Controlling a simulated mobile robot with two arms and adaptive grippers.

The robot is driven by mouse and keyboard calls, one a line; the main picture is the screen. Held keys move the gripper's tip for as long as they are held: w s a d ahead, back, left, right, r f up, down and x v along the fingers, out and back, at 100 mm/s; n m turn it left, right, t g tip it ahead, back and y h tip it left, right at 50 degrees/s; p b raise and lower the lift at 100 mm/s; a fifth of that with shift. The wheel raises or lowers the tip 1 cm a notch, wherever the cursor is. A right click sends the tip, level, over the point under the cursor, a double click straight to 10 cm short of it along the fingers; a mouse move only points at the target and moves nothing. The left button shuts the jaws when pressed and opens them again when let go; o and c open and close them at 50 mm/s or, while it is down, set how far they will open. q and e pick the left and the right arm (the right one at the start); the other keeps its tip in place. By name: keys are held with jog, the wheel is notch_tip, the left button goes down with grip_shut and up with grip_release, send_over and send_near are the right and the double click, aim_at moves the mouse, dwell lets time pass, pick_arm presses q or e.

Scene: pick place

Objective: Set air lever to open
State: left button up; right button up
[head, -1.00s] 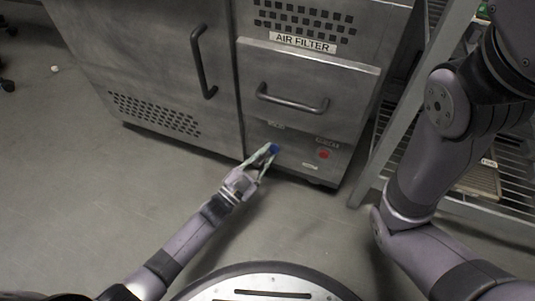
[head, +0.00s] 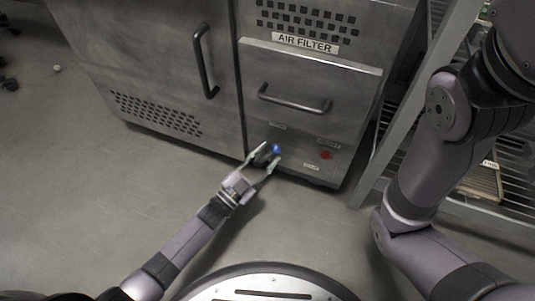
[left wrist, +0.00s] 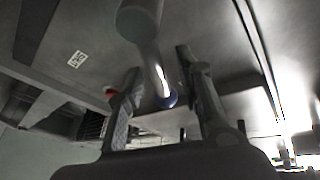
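The air lever has a blue tip (head: 276,149) and sits low on the front of the steel cabinet's air filter section. In the left wrist view the lever is a grey rod (left wrist: 150,50) running from a round hub down to its blue end. My left gripper (head: 271,151) is at the lever, with its fingers spread on either side of it. In the left wrist view a gap shows between the rod and each finger. My right arm shows at the right, but its gripper is out of view.
A red button (head: 326,155) is right of the lever. A drawer handle (head: 294,101) and the AIR FILTER label (head: 305,43) are above it. A wire shelf rack (head: 450,209) stands at the right.

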pick_arm(q)
jog(key=v, duration=1.1)
